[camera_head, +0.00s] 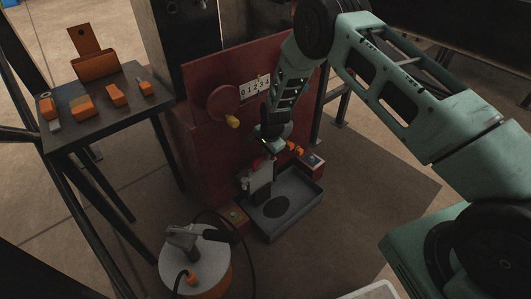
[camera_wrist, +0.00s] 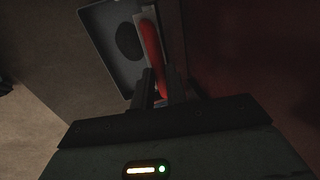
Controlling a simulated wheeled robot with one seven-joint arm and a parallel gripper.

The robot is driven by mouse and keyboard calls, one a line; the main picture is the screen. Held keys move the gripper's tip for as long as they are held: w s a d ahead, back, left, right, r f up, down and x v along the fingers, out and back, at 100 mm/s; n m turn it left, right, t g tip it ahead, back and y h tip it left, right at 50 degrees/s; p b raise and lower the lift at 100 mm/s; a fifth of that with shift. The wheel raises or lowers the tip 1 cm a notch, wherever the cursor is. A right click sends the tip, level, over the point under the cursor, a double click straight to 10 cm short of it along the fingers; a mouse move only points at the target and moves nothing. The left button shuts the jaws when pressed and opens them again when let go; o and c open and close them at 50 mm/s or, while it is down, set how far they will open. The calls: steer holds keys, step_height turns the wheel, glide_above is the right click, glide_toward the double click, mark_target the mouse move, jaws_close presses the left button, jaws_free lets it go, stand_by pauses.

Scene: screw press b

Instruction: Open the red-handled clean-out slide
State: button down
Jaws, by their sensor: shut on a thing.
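The clean-out slide (camera_head: 260,180) shows as a pale plate low on the front of the dark red press (camera_head: 228,125), above a grey tray. Its red handle (camera_wrist: 152,45) is clear in the wrist view, lying along a light grey plate. My gripper (camera_wrist: 162,82) is shut on the lower end of the red handle. In the head view my gripper (camera_head: 268,158) reaches down to the handle, which it mostly hides. I cannot tell how far the slide is drawn out.
The grey tray (camera_head: 305,199) with a dark round patch stands on the floor below the slide. A drum-shaped vacuum (camera_head: 195,262) with an orange base stands at front left. A small table (camera_head: 90,128) with orange items is at left.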

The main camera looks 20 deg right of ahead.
steer(key=w+p+v, duration=0.1)
steer(key=p+v, duration=0.4)
steer(key=v, duration=0.3)
steer(key=shift+w+a+r, duration=0.3)
steer(key=shift+a, duration=0.05)
steer(key=c, duration=1.4)
jaws_free()
steer(key=p+v, duration=0.3)
steer(key=v, duration=1.4)
steer(key=shift+s+r, duration=0.1)
steer(key=shift+r, duration=0.05)
